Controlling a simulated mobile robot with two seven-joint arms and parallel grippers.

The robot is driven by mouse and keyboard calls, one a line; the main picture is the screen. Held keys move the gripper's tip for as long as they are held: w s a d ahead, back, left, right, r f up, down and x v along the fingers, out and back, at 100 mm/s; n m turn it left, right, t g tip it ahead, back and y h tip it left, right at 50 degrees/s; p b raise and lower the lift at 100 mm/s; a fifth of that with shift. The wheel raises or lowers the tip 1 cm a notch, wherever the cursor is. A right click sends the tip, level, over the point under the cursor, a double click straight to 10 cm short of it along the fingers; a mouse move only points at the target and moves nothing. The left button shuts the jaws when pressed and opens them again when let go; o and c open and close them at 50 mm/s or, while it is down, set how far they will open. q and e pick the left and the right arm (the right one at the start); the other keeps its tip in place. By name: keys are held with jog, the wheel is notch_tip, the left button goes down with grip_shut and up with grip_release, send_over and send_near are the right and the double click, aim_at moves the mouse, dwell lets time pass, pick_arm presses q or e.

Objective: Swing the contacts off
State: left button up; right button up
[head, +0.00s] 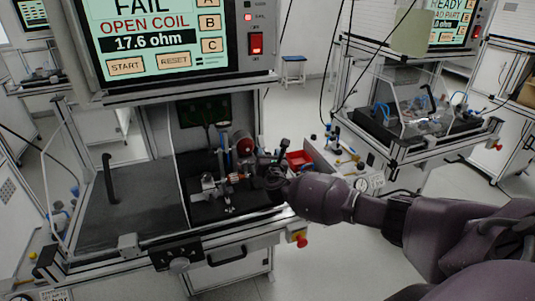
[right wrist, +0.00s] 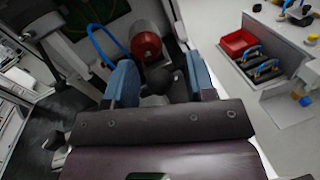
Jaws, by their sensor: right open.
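The test fixture (head: 228,185) stands inside the open bench under the screen, with a red-faced round part (head: 243,146) at its back. The red part also shows in the right wrist view (right wrist: 145,45). Which small parts of the fixture are the contacts, I cannot tell. My right gripper (head: 272,174) is at the right side of the fixture. My left gripper is not in view.
The screen (head: 155,40) above reads FAIL, OPEN COIL, 17.6 ohm. A clear guard with a black handle (head: 109,178) is at the bench's left. A red bin (head: 299,159) and small tools lie to the right. A red stop button (head: 302,241) is on the front corner.

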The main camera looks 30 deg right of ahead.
jog(key=shift+w+d, duration=0.3)
jog(key=shift+w, duration=0.3)
grip_shut()
